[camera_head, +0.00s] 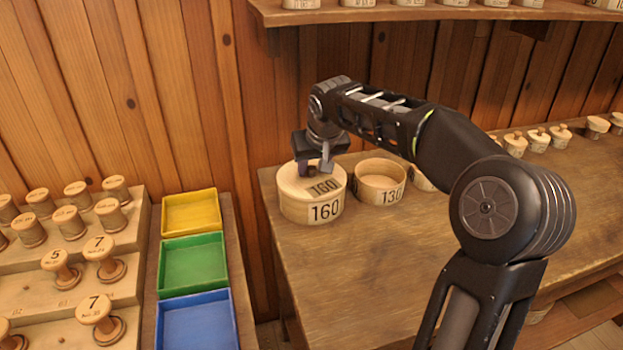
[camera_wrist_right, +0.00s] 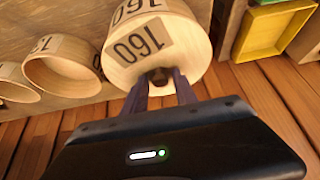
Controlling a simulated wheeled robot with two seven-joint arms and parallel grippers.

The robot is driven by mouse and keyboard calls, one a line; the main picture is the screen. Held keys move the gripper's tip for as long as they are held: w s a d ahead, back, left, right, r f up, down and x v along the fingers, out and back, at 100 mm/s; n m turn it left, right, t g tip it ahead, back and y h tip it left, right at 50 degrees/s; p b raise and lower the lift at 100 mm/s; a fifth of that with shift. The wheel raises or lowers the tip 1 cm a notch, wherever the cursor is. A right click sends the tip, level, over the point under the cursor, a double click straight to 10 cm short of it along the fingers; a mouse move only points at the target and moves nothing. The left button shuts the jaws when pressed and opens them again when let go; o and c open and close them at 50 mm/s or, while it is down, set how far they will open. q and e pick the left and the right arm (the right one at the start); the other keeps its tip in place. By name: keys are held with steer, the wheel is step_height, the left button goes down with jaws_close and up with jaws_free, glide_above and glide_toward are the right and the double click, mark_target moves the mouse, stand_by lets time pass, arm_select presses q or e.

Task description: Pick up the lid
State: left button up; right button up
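The lid (camera_head: 291,184) is a pale round wooden disc marked 160. It sits on a round wooden box (camera_head: 326,210), also marked 160, at the left end of the bench. In the right wrist view the lid (camera_wrist_right: 190,55) has a small dark knob (camera_wrist_right: 158,76) on its face. My right gripper (camera_head: 314,169) points down over the lid. Its two fingers (camera_wrist_right: 159,85) stand apart on either side of the knob, with no clear contact visible. The far side of the knob is hidden. My left gripper is not in view.
An open round box (camera_head: 381,183) marked 130 stands close to the right. Smaller boxes (camera_head: 537,140) line the bench (camera_head: 400,265) farther right. Yellow (camera_head: 190,213), green (camera_head: 193,262) and blue (camera_head: 198,322) trays and a spool rack (camera_head: 135,240) are at left. The front of the bench is clear.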

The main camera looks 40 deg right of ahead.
mark_target(313, 169)
jaws_close()
stand_by(0.5)
step_height(313, 169, up, 10)
steer(key=p, duration=0.1)
stand_by(0.4)
steer(key=shift+r, duration=0.1)
stand_by(0.5)
steer(key=shift+r+p, duration=1.4)
steer(key=shift+p, duration=0.25)
